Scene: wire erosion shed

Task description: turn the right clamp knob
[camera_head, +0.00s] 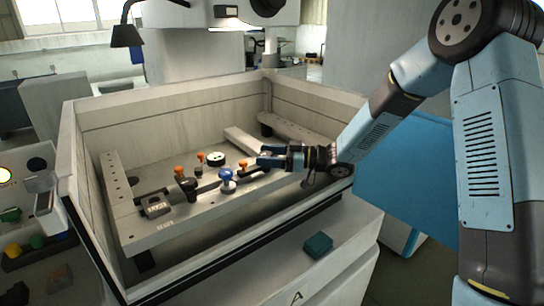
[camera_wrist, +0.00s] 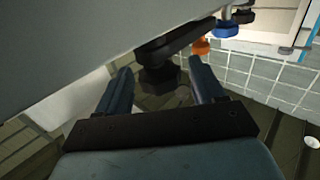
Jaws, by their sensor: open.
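My gripper (camera_head: 262,156) reaches into the machine tank from the right, low over the work frame. It also shows in the wrist view (camera_wrist: 160,69), with its two fingers spread apart. A dark lobed knob (camera_wrist: 158,79), on the end of a dark clamp arm, shows between the fingers, with gaps on both sides. In the head view my gripper largely hides this right-hand knob. Another dark knob (camera_head: 189,187) stands on the left clamp, clear of my gripper.
A blue knob (camera_head: 227,175) and several orange-topped pieces (camera_head: 179,171) stand around the clamps. The tank's pale walls (camera_head: 180,112) surround the work frame (camera_head: 190,232). A teal box (camera_head: 318,245) sits on the front ledge.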

